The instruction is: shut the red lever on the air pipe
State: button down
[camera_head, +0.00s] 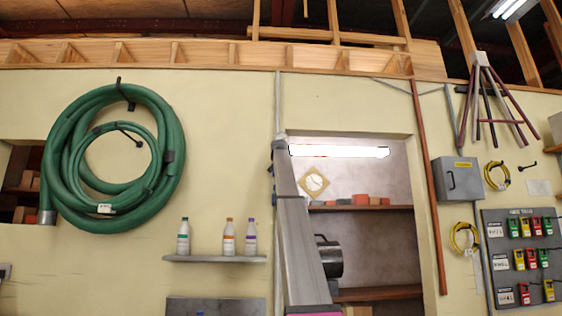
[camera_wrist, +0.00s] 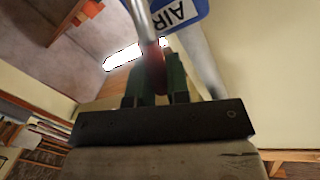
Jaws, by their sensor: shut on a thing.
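In the wrist view the red lever (camera_wrist: 154,68) comes down from the top as a bare metal shaft that ends in a red grip. My gripper (camera_wrist: 155,82) has its green fingers on both sides of the red grip and is shut on it. A blue and white sign reading AIR (camera_wrist: 180,12) is just behind the lever at the top. A pale grey pipe (camera_wrist: 202,68) runs behind the right finger. The lever's pivot is out of the wrist view. In the head view I cannot make out the lever or my gripper.
In the head view a green hose coil (camera_head: 170,150) hangs at the left. A small shelf (camera_head: 215,259) with bottles is at lower middle. A wall opening with shelves (camera_head: 360,209) is right of centre. A grey box (camera_head: 458,179) and a tag board (camera_head: 522,260) are at the right.

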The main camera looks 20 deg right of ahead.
jog(key=c, duration=1.1)
grip_release()
jog(key=shift+s, duration=0.1)
jog(key=v, duration=1)
jog(key=shift+s+a, duration=0.2)
jog(key=shift+s, duration=0.1)
